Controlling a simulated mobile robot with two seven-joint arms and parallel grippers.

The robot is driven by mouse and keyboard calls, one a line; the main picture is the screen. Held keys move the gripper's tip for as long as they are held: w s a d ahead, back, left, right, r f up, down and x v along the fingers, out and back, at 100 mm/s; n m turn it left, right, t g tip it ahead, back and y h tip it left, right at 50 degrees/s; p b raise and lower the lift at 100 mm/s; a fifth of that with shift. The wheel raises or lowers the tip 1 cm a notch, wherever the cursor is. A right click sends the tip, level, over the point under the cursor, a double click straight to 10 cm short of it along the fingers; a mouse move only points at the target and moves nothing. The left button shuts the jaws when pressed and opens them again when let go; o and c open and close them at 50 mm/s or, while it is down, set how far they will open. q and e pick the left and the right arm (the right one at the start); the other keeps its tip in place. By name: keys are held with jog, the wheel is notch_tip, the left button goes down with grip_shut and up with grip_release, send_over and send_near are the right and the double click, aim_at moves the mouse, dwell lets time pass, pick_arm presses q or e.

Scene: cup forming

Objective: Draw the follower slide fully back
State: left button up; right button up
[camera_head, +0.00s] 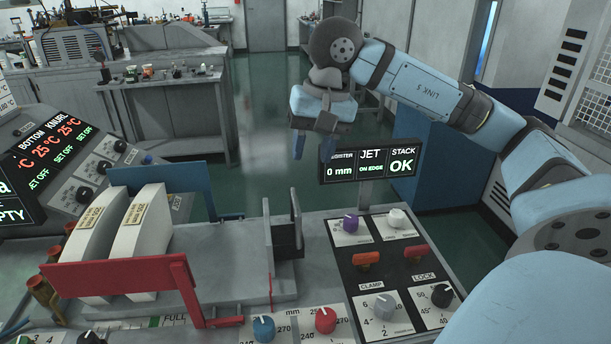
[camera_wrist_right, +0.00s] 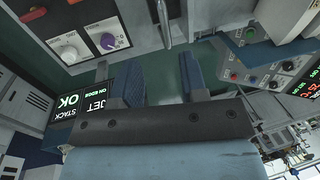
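My right gripper (camera_head: 313,148) hangs in the air above the far side of the bench, beside the display. Its two blue fingers are apart with nothing between them; the gap also shows in the right wrist view (camera_wrist_right: 161,82). An upright grey plate with a tall thin post (camera_head: 284,238) stands on the right part of the grey bed (camera_head: 225,262); it may be the follower slide, but I cannot tell for sure. The gripper is above it and apart from it. Two white labelled blocks (camera_head: 143,228) stand at the left of the bed. My left gripper is not in view.
The display (camera_head: 371,164) reads 0 mm, JET ON EDGE, STACK OK. A knob panel (camera_head: 390,265) lies at the right. A red rail (camera_head: 120,274) runs along the near side and a blue plate (camera_head: 163,186) along the far side. Air above the bed is free.

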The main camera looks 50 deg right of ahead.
jog(key=r, duration=0.3)
jog(key=shift+s+d+r, duration=0.25)
jog(key=shift+d+r, duration=0.05)
jog(key=shift+d, duration=0.05)
